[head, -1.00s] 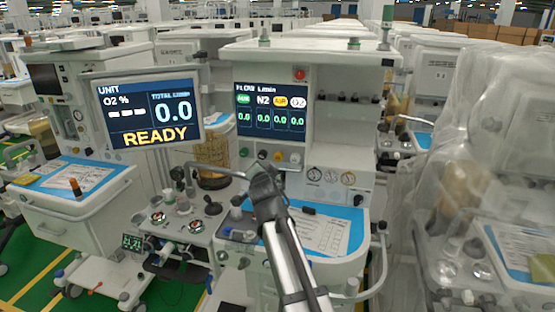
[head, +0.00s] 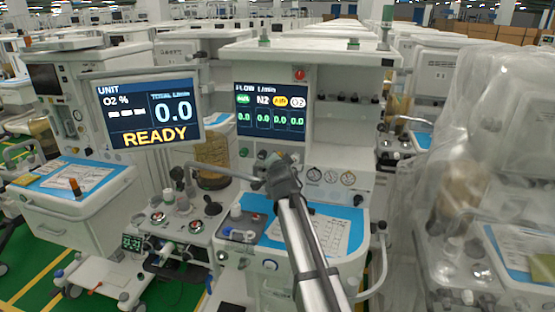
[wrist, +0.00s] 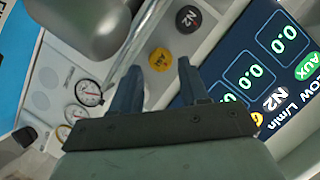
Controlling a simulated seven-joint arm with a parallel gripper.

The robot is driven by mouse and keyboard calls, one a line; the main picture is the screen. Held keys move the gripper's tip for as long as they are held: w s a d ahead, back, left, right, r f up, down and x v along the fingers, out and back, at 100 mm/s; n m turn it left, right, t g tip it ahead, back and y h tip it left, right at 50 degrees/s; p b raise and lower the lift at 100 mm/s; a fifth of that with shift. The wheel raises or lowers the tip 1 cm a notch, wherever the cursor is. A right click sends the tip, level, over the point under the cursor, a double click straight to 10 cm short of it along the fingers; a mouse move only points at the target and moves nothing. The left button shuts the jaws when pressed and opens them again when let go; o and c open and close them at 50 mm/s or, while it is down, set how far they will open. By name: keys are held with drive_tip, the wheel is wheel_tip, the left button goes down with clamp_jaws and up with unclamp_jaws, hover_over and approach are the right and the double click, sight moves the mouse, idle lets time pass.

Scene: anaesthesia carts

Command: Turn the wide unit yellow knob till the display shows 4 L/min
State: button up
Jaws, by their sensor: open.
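In the wrist view the yellow knob (wrist: 160,59) lies between and just beyond the tips of my gripper (wrist: 159,67), whose two dark fingers stand apart. I cannot tell whether either finger touches it. In the head view my gripper (head: 280,165) is in front of the knob row and hides the yellow knob. The wide unit's flow display (head: 270,108) shows AUX, N2, AIR and O2 columns, each at 0.0. The display also shows in the wrist view (wrist: 262,60), turned and partly cut off.
The black N2 knob (wrist: 188,19) is close beside the yellow one. Gauges (wrist: 88,92) sit on the panel to the left. A grey rounded part (wrist: 85,25) is near the top left. The separate screen (head: 148,108) reads READY and 0.0. A blue-topped tray with papers (head: 330,232) lies below.

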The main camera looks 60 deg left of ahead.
drive_tip(key=x, duration=0.5)
drive_tip(key=shift+a, duration=0.2)
drive_tip(key=c, duration=0.7)
